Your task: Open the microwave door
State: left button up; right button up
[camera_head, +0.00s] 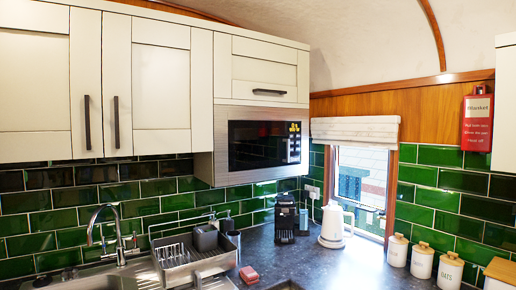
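The microwave (265,145) is built into the cream wall cabinets, above the counter and near the corner. Its dark glass door looks shut. A short handle (288,151) shows at the right of its front, below a small lit panel (294,128). Neither of my grippers is in view, and no part of my arms shows.
Below, the dark counter (318,262) holds a dish rack (190,255), a black coffee machine (285,218), a white kettle (333,226) and several white canisters (422,261). A sink tap (118,236) stands at left. Wall cabinets (160,85) flank the microwave.

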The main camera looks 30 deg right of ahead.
aim_at(253, 144)
jog(key=i+l, duration=0.5)
jog(key=l, duration=0.15)
jog(key=i+l+z, duration=0.1)
jog(key=i+l, duration=0.4)
jog(key=l, duration=0.15)
